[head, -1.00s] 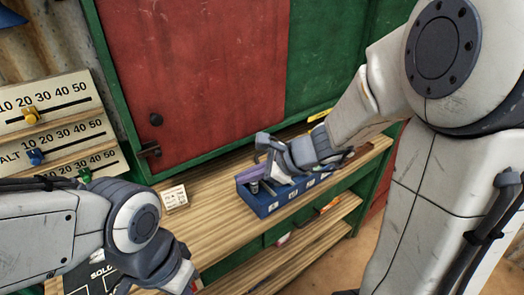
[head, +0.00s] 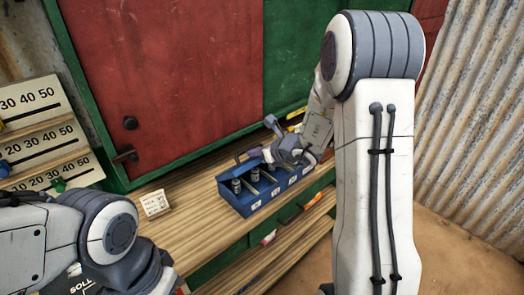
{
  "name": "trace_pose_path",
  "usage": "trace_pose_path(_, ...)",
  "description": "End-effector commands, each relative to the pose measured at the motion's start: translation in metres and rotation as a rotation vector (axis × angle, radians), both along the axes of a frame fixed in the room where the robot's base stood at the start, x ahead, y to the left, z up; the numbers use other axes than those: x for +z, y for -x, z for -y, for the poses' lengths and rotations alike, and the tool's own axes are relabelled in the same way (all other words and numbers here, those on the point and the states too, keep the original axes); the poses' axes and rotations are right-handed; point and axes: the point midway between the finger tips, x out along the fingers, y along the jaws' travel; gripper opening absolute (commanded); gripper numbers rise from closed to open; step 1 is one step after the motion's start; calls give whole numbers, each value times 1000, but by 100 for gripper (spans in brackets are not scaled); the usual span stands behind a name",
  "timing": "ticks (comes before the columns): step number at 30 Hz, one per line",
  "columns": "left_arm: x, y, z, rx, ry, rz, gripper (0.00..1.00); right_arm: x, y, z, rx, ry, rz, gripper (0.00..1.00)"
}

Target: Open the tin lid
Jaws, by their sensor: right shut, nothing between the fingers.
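The blue tin (head: 241,203) is a long box with white labels along its front, standing on the wooden counter. Its left end is uncovered and shows dark cylinders (head: 237,186) in compartments. I cannot clearly make out the lid; my right gripper hides part of the tin's back and right side. My right gripper (head: 262,146) is over the back edge of the tin, shut and holding nothing. Whether it touches the tin I cannot tell. My left arm comes in at lower left, and its gripper is out of the picture.
A small white card (head: 155,203) stands on the counter (head: 195,232) left of the tin. Slider boards (head: 45,140) with number scales stand at the left. A red panel (head: 165,70) in a green frame rises behind the counter. Small items lie on the shelf below.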

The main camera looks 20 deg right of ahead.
Motion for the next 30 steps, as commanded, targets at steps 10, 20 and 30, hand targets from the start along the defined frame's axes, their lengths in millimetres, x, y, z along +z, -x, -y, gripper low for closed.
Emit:
trace_pose_path(10, 1, 0, 0, 0, 0, 0, 0, -3, -5, -2, 1, 1, 0, 0)
trace_pose_path(20, 2, 0, 0, 0, 0, 0, 0, -3, -4, -1, 0, 3, -3, 0)
trace_pose_path(30, 7, 0, 0, 0, 0, 0, 0, -1, -4, 5, -7, 6, -15, 0)
